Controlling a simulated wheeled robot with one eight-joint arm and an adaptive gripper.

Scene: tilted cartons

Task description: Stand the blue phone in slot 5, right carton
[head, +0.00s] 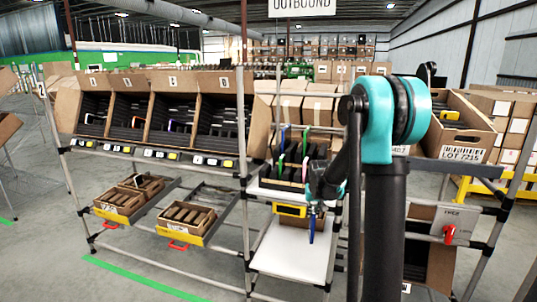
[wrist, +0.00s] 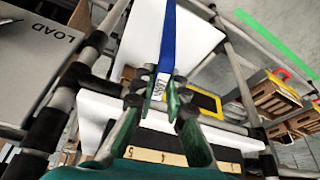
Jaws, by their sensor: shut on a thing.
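My gripper (head: 313,203) is shut on the blue phone (head: 311,232), which hangs upright below the fingers in front of the rack. In the wrist view the phone (wrist: 168,42) runs away from the fingertips (wrist: 163,92), with a small white label near the grip. A carton with black slots (head: 288,183) stands behind and above the phone, holding several phones with pink, green and blue edges. A pale strip with slot numbers, one reading 5, (wrist: 155,157) shows low in the wrist view, partly covered by my fingers. I cannot tell which carton is the right one.
A white shelf (head: 285,255) lies below the phone. A yellow-framed display (head: 290,210) is close beside my gripper. Rack posts (head: 243,150) stand nearby. Tilted divided cartons (head: 170,112) fill the left rack, and a LOT 7215 carton (head: 465,152) stands at right.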

